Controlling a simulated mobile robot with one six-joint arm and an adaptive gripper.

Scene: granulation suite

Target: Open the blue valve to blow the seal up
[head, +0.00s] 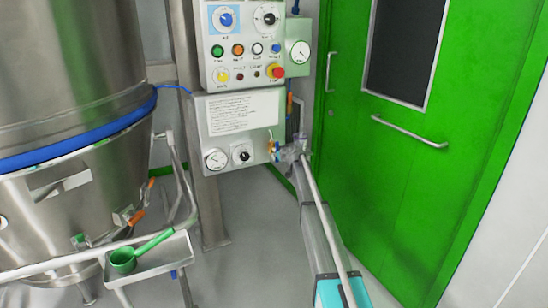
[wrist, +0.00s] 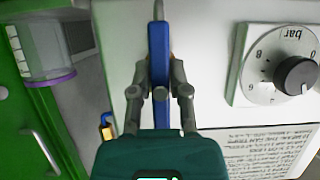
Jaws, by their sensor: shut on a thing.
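The blue valve handle (wrist: 158,50) stands as a long narrow bar in front of the lower panel in the wrist view. My gripper (wrist: 160,68) is shut on it, with one finger on each side. In the head view my gripper (head: 284,153) is at the right edge of the lower panel, by small brass and blue valve parts (head: 273,147). My gripper hides much of the valve there. The blue seal (head: 85,138) runs round the steel vessel at the left.
The lower panel (head: 237,105) carries a gauge (head: 215,159) and a black knob (head: 242,154). In the wrist view a black knob (wrist: 296,75) on a bar dial is close on the right. A green door (head: 400,170) stands to the right. A tray (head: 150,262) holds a green scoop (head: 124,260).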

